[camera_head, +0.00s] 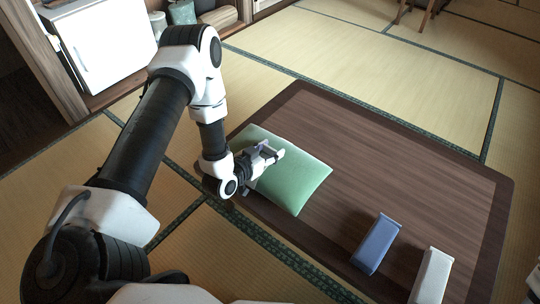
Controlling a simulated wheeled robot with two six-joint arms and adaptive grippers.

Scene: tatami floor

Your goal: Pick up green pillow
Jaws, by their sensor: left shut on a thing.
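The green pillow (300,182) lies at the left end of a low dark wooden table (400,150). My left gripper (271,156) is over the pillow's left part and is shut on it. The fingers and wrist hide part of the pillow's left side. The pillow appears to rest on the table; I cannot tell whether any of it is lifted. My right gripper is not in view.
A blue box (376,244) and a white box (432,276) stand at the table's near right. A white cabinet (105,45) is at the upper left. The table's middle and far side are clear. Tatami floor (330,50) surrounds the table.

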